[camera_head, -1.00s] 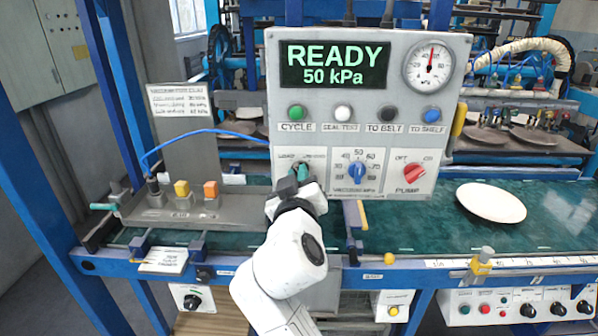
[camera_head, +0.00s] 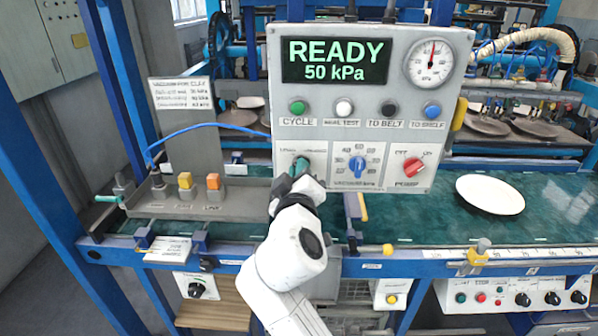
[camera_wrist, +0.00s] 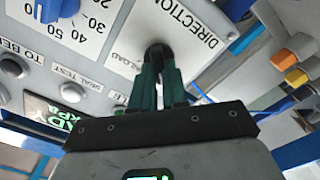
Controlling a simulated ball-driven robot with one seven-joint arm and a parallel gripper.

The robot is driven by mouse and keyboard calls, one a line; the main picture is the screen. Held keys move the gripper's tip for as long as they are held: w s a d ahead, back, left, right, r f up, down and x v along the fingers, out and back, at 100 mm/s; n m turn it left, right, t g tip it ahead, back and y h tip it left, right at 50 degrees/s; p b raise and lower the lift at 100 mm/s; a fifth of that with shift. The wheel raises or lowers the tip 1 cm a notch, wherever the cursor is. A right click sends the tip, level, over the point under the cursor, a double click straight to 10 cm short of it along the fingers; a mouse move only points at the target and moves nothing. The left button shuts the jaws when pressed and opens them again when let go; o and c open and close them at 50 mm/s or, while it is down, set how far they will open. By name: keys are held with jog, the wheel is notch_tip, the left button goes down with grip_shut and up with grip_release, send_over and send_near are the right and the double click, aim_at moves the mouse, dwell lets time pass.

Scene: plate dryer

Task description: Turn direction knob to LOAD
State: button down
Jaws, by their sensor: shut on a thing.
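The direction knob (camera_wrist: 158,52) is a dark knob on the grey control panel (camera_head: 440,150). In the wrist view it sits between the printed words DIRECTION and what looks like UNLOAD. My gripper (camera_wrist: 158,75) has its green fingers shut on the knob. In the head view my gripper (camera_head: 300,168) is at the lower left of the panel, and its fingers and hand mostly hide the knob. The exact angle of the knob is not clear.
The blue vacuum knob (camera_head: 357,166) and red pump knob (camera_head: 413,167) are to the right. The display (camera_head: 335,60) reads READY 50 kPa. A white plate (camera_head: 490,195) lies on the green belt.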

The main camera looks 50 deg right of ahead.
jog(key=c, duration=1.1)
grip_release()
jog(key=shift+c, duration=0.2)
jog(key=shift+a, duration=0.1)
jog(key=b+v, duration=0.2)
jog(key=v, duration=0.8)
jog(key=shift+s+a, duration=0.25)
